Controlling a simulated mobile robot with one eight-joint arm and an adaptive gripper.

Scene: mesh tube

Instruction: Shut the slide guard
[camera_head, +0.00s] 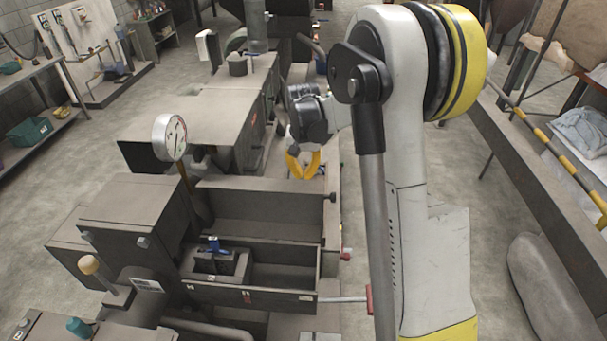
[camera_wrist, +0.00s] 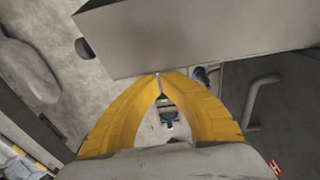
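My gripper (camera_head: 303,168) hangs in the head view behind the long open grey trough (camera_head: 265,208), near its right end. Its yellow fingers also show in the wrist view (camera_wrist: 160,80); their tips come together and hold nothing that I can make out. A broad grey panel (camera_wrist: 200,35) with a dark round knob at its left corner lies just beyond the fingertips. It looks like the trough's rear wall, with the dark knob (camera_head: 332,197) at its right end. I cannot tell for certain which part is the slide guard, or whether the fingertips touch the panel.
A large grey machine box (camera_head: 190,130) stands behind the trough. A metal handle (camera_wrist: 265,90) is fixed to a dark face at right in the wrist view. A round gauge (camera_head: 169,137) stands at left. Bare floor (camera_head: 490,215) lies right of my arm, before a yellow-and-black rail (camera_head: 560,150).

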